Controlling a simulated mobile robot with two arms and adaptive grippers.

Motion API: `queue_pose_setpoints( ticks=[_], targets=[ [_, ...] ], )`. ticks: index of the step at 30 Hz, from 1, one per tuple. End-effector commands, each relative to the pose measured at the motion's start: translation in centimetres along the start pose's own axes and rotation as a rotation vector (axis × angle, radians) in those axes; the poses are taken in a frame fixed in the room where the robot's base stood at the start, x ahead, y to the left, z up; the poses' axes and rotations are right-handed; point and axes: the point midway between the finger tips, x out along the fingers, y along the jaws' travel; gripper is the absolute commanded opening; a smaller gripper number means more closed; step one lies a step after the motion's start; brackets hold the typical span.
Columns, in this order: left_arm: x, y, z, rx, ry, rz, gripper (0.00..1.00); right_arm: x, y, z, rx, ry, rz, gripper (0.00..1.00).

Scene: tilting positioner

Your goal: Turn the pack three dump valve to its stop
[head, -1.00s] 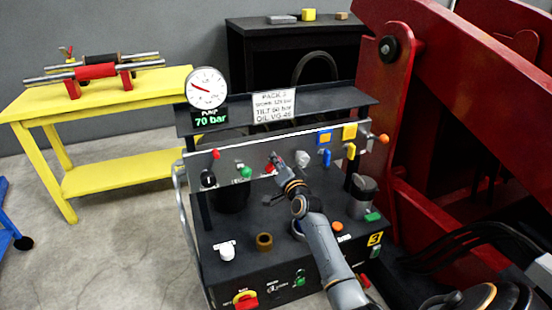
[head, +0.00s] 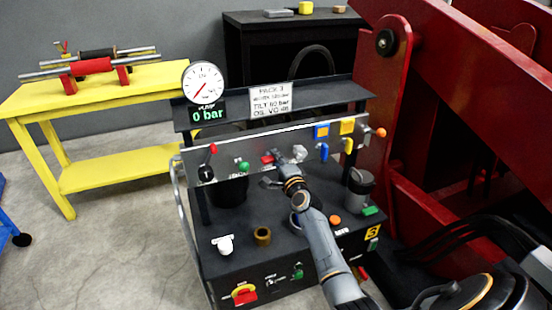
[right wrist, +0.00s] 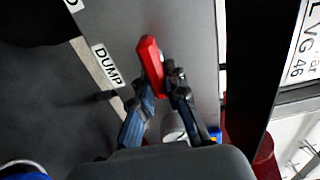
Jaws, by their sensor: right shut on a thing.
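The dump valve's red lever (head: 267,159) is on the grey panel of the pack marked 3. In the right wrist view the red lever (right wrist: 150,60) stands beside the DUMP label (right wrist: 106,65). My right gripper (right wrist: 162,88) is shut on the lever's lower part, with a finger on each side. In the head view my right gripper (head: 272,178) is small and dark against the pack. The pump gauge (head: 202,82) has its needle at the low end, and the display (head: 208,113) reads 0 bar. My left gripper is not in view.
Close to the red lever are a green knob (head: 243,167), a pale knob (head: 299,152) and a blue lever (head: 324,151). A red-tipped lever (head: 213,149) is further left. A large red steel frame (head: 385,110) bounds the right side.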

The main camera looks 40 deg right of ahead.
Motion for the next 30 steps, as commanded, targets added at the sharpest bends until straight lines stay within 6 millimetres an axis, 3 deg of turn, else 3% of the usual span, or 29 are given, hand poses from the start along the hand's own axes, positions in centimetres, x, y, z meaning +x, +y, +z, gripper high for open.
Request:
queue_pose_setpoints(
  ticks=[17,18,21,30],
  targets=[
    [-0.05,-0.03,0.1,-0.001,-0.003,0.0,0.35,-0.01,0.13,-0.02,0.032,0.0,0.001,0.0],
    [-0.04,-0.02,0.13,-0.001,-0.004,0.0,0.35,-0.01,0.13,-0.02,0.032,0.0,0.001,0.19],
    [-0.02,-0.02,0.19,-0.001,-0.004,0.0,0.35,-0.02,0.13,-0.01,0.031,0.0,0.001,0.37],
    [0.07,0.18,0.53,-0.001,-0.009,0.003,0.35,-0.1,0.1,0.02,0.03,0.0,0.001,0.37]
  ],
)
